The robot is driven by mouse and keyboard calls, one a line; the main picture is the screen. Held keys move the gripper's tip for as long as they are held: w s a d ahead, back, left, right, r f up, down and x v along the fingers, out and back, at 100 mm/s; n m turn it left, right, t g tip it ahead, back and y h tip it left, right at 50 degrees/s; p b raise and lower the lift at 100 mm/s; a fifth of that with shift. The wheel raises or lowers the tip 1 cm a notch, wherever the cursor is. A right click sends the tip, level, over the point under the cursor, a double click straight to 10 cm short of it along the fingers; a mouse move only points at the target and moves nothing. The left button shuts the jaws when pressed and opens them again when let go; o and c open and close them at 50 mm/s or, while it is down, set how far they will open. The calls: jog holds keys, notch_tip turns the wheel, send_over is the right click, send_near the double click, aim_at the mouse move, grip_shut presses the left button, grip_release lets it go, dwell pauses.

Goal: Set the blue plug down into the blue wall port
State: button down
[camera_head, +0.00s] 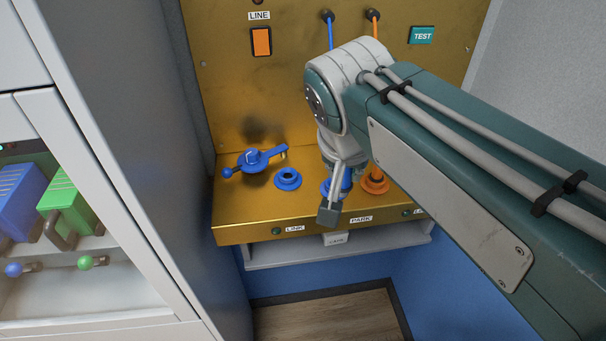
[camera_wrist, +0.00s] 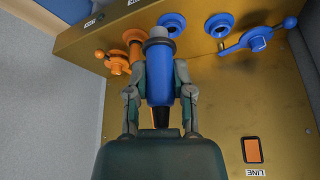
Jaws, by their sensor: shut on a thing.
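The blue plug (camera_wrist: 160,75) is between the two fingers of my gripper (camera_wrist: 160,85), which is shut on it. Its grey end (camera_wrist: 158,34) points toward the ledge in the wrist view. In the head view my gripper (camera_head: 335,203) is over the right part of the ledge, and the arm hides much of the plug. One blue port (camera_head: 288,179), an open ring near the LINK label, is left of my gripper; it also shows in the wrist view (camera_wrist: 220,25). A second blue port (camera_wrist: 172,22) is just beyond the plug's grey end, with a visible opening.
The gold panel's ledge (camera_head: 240,214) carries a blue lever (camera_head: 257,159) at left and an orange fitting (camera_head: 375,180) right of my gripper. LINE (camera_head: 261,42) and TEST (camera_head: 422,35) controls are on the back panel. A white cabinet (camera_head: 110,130) stands at left.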

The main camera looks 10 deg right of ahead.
jog(key=w+a+f, duration=0.1)
jog(key=w+a, duration=0.3)
jog(key=w, duration=0.5)
jog(key=w+a+f, duration=0.1)
jog(key=w+a, duration=0.2)
jog(key=w, duration=0.6)
jog(key=shift+s+f, duration=0.15)
jog(key=shift+f, duration=4.05)
jog(key=shift+d+f, duration=0.1)
jog(key=shift+f, duration=1.2)
jog(key=shift+c, duration=2)
grip_release()
